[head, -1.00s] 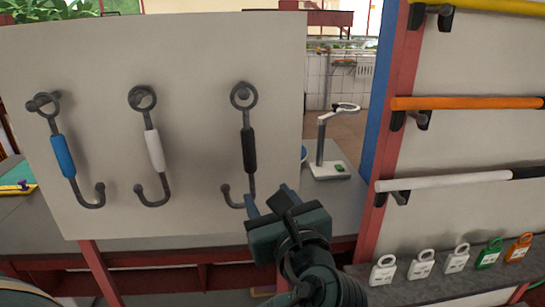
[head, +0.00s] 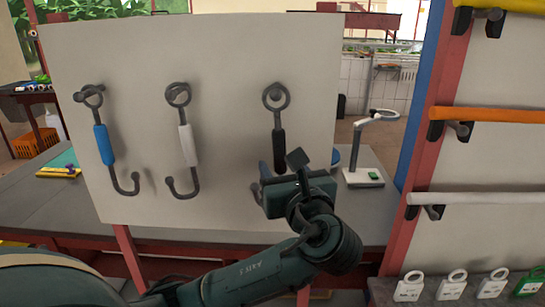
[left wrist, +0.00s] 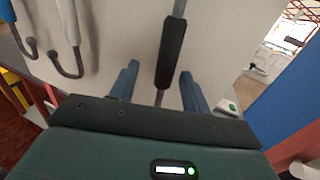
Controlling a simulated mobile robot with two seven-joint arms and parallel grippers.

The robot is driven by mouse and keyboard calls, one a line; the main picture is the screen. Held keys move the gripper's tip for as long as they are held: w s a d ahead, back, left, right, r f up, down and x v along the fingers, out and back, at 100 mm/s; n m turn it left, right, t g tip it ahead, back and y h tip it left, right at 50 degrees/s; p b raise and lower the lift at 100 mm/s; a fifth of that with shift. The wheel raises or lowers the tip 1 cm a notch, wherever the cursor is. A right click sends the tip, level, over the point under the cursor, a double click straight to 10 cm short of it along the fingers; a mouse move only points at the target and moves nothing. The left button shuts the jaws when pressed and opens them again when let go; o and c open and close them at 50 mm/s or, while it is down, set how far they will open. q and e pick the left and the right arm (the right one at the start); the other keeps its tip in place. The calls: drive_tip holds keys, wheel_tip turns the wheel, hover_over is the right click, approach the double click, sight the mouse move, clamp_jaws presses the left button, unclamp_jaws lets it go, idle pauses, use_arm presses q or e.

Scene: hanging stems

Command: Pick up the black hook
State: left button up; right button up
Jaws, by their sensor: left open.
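The black hook (head: 278,124) hangs by its ring from a peg on the pale upright board, the rightmost of three hooks. My right gripper is not in view.
A blue hook (head: 104,145) and a white hook (head: 187,145) hang to the left on the same board (head: 230,60). A white stand (head: 362,178) is on the grey table to the right. A red post (head: 430,130) and a rack of bars are further right.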

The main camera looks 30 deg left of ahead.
sight(277, 163)
use_arm(q)
drive_tip(key=x, duration=0.4)
drive_tip(key=shift+a+f, duration=0.15)
drive_tip(key=shift+f, duration=0.05)
drive_tip(key=shift+c, duration=0.4)
clamp_jaws()
